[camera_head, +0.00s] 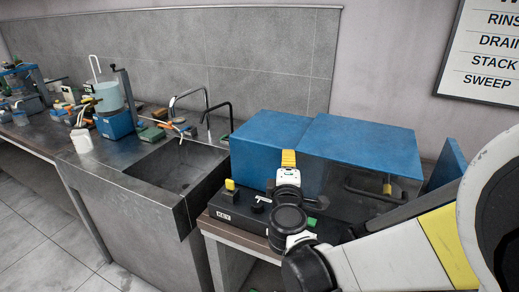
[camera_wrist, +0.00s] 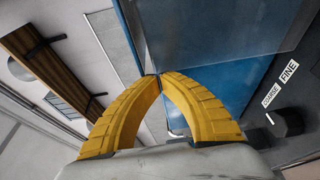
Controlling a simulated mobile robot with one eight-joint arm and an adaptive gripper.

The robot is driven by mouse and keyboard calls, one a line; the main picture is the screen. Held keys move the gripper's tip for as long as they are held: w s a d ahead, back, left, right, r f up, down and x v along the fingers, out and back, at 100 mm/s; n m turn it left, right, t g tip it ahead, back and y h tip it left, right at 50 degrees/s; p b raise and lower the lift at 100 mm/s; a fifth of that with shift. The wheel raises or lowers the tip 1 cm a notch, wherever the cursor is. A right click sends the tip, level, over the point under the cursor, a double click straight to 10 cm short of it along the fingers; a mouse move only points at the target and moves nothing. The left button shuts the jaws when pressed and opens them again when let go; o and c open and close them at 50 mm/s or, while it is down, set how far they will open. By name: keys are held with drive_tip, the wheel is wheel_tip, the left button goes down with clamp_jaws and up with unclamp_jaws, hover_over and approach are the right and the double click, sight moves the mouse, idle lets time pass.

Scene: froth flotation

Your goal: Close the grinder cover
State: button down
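The grinder is a blue box on a black base (camera_head: 240,207), standing on a bench right of the sink. Its blue top shows a left part (camera_head: 262,130) and a right part (camera_head: 368,145) that juts out over a dark see-through front. I cannot tell for sure which part is the cover. A black bar handle (camera_head: 360,190) with a yellow piece sits under the right part. My gripper (camera_head: 289,154) is in front of the blue box near the join. In the wrist view its yellow fingertips (camera_wrist: 158,76) meet beside a blue edge (camera_wrist: 133,35); contact is unclear, and nothing shows between them.
A black knob (camera_wrist: 285,122) by the labels COARSE and FINE shows in the wrist view. The sink (camera_head: 175,165) is left of the grinder, with bottles and apparatus beyond. A blue panel (camera_head: 447,165) stands at the right. My arm covers the lower right.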

sight(322, 164)
drive_tip(key=s+d, duration=0.1)
drive_tip(key=d, duration=0.1)
drive_tip(key=s+d, duration=0.1)
drive_tip(key=d, duration=0.2)
drive_tip(key=s+d, duration=0.2)
drive_tip(key=d, duration=0.1)
drive_tip(key=shift+d, duration=0.25)
